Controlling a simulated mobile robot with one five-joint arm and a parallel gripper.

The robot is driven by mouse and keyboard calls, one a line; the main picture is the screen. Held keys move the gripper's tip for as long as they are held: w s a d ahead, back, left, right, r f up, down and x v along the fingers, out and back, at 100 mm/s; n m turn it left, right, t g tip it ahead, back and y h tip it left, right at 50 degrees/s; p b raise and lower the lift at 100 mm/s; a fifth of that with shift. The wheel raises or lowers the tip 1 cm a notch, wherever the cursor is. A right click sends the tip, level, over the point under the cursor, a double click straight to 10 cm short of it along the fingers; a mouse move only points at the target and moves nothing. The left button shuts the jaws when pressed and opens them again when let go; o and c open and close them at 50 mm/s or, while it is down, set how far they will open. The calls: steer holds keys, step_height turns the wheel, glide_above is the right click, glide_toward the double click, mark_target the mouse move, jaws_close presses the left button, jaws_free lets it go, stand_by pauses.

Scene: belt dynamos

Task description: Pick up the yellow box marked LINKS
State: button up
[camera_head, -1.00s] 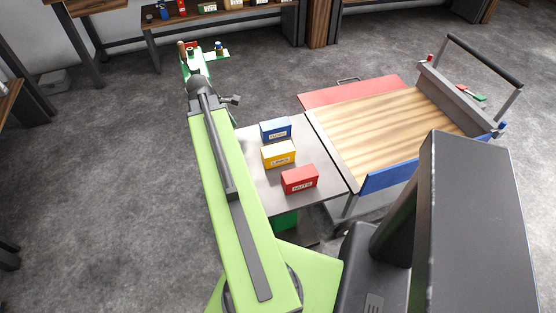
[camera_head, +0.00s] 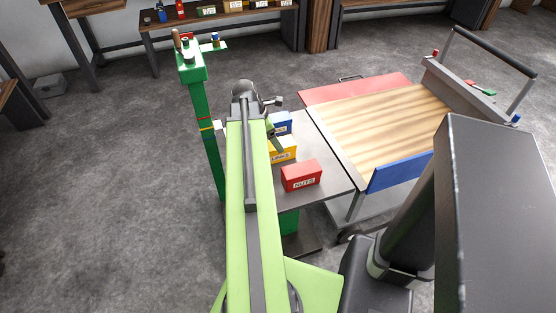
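The yellow box (camera_head: 284,153) with a white label stands on the small grey table. My green arm covers its left part, and its label is only partly readable. A blue box (camera_head: 283,124) stands behind it, also partly covered. A red box (camera_head: 301,175) labelled NUTS stands in front of it, fully visible. My arm reaches forward along the table's left side. A narrow olive-green part near the arm's far end shows just in front of the blue and yellow boxes; I cannot tell whether it is my gripper. No fingers can be made out.
The grey table (camera_head: 326,182) has bare room right of the boxes. A cart with a wooden top (camera_head: 385,125) and a blue side panel (camera_head: 400,172) adjoins it on the right. A green post (camera_head: 203,120) stands left of the table. A shelf bench (camera_head: 225,17) is at the back.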

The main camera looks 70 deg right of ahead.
steer(key=shift+b+x, duration=0.35)
steer(key=shift+x, duration=0.75)
steer(key=b+x, duration=0.5)
steer(key=shift+w+a+f, duration=0.1)
steer(key=shift+a+f, duration=0.1)
steer(key=shift+f, duration=0.05)
steer(key=shift+r, duration=0.2)
steer(key=shift+f, duration=0.3)
jaws_close()
